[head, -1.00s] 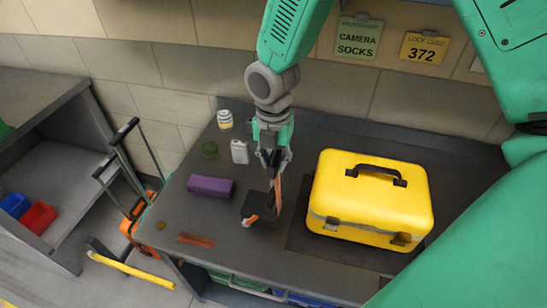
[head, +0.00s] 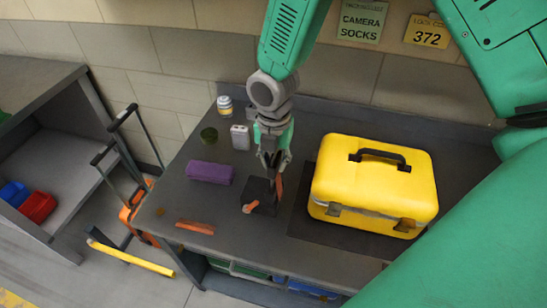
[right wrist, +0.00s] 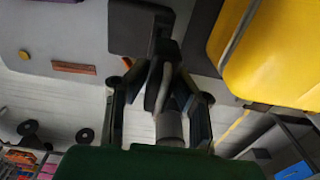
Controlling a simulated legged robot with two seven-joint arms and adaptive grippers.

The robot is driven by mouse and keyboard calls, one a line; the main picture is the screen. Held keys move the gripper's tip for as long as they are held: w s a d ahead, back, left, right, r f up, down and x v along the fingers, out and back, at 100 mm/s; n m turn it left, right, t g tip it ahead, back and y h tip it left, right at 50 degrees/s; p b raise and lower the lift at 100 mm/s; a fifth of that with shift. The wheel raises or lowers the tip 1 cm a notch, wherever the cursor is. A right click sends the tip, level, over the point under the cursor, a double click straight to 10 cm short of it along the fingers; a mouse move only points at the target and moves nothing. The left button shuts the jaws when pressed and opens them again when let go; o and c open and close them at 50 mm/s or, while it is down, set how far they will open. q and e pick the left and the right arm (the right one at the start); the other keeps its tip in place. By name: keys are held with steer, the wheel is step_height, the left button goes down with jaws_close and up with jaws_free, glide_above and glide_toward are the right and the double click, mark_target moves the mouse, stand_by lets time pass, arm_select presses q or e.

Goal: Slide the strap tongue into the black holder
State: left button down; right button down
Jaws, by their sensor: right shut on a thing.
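The black holder (head: 261,194) stands on the dark table, left of the yellow case. An orange piece (head: 251,207) shows at its front left. My right gripper (head: 274,166) points down just behind and above the holder, shut on a dark, slim piece that I take for the strap tongue. A narrow orange strip (head: 280,186) hangs beside it. In the right wrist view the holder (right wrist: 135,28) is at the top, and the held piece (right wrist: 158,82) lies between the fingers, reaching toward it. I cannot tell whether the tongue is inside the holder. My left gripper is out of view.
The yellow case (head: 373,188) stands close on the right, on a dark mat (head: 300,232). The table's front edge is near.

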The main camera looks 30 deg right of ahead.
mark_target(273, 175)
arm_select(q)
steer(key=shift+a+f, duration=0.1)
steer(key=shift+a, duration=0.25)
arm_select(e)
steer(key=shift+a+r, duration=0.1)
steer(key=shift+a, duration=0.3)
steer(key=shift+d, duration=0.1)
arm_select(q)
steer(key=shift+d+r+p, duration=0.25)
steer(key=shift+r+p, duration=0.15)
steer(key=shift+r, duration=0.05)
arm_select(e)
steer(key=shift+d, duration=0.4)
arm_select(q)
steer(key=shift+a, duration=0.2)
arm_select(e)
steer(key=shift+a, duration=0.25)
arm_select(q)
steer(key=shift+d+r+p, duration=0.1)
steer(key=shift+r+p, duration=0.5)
arm_select(e)
steer(key=shift+a, duration=0.1)
